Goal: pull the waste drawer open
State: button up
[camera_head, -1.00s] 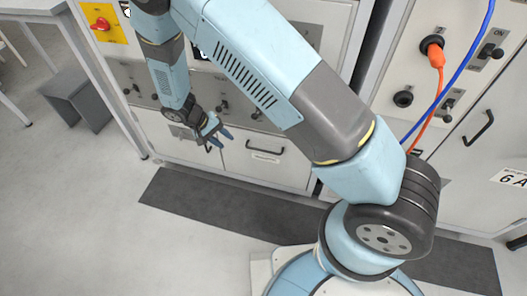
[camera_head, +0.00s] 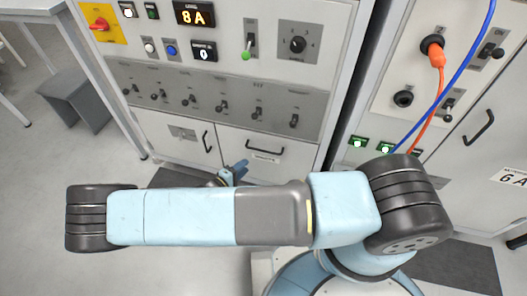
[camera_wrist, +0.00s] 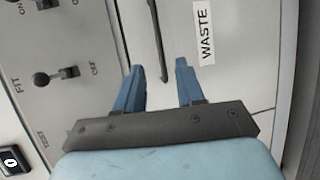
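The waste drawer (camera_head: 290,168) is a pale front at the bottom right of the left cabinet and looks shut. It has a dark bar handle (camera_head: 266,149) with a white label under it. In the wrist view the label reads WASTE (camera_wrist: 204,32), and the handle (camera_wrist: 157,42) runs up the picture beside it. My gripper (camera_head: 238,167) is low in front of the drawer's left part, partly hidden by my forearm. In the wrist view its blue fingers (camera_wrist: 160,66) are apart and empty. The handle's lower end shows between them; I cannot tell how far beyond the tips it is.
A door (camera_head: 190,139) with an upright handle is left of the drawer. A grey strip of switches (camera_head: 215,98) runs above. Blue and orange cables (camera_head: 433,110) hang at the right cabinet. A grey stool (camera_head: 78,98) stands at left; the floor there is clear.

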aim_at(263, 151)
jog(key=x, duration=1.4)
jog(key=shift+w+a, duration=0.1)
jog(key=shift+a, duration=0.05)
grip_shut()
